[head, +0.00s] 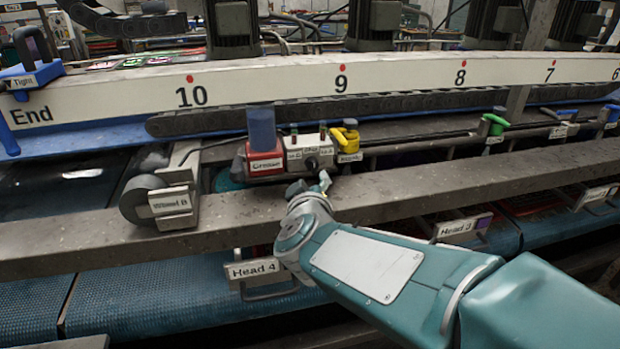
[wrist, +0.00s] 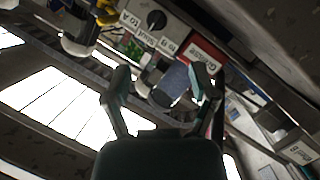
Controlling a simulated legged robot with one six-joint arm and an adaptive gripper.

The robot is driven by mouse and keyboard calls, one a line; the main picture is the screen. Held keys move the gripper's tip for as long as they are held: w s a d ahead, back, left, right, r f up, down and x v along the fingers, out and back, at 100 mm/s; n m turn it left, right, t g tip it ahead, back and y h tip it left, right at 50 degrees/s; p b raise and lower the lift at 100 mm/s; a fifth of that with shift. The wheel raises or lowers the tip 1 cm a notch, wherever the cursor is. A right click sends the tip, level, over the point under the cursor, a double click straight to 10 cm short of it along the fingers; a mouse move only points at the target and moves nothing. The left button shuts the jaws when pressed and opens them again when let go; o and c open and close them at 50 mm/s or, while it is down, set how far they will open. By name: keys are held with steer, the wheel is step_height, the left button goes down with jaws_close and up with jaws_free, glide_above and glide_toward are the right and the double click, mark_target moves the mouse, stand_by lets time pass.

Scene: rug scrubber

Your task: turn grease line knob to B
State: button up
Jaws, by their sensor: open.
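The grease line knob is a small dark round knob (head: 311,163) on a grey labelled block (head: 295,150), right of the red box marked Grease (head: 265,165). In the wrist view the knob (wrist: 156,19) shows near the top, beside labels reading "Shut to A" and "to B". A blue cylinder (head: 262,130) stands on the red box; it also shows between my fingers in the wrist view (wrist: 170,84). My gripper (head: 311,185) is open, just below the block in the head view. Its fingers (wrist: 160,78) hold nothing and appear apart from the knob.
A grey beam (head: 420,195) runs across in front of the block, behind my arm. A yellow handle (head: 345,138) is close on the block's right. A roller marked Wheel B (head: 150,200) is at left. A Head 4 handle (head: 255,272) hangs below.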

steer(key=shift+s, duration=0.5)
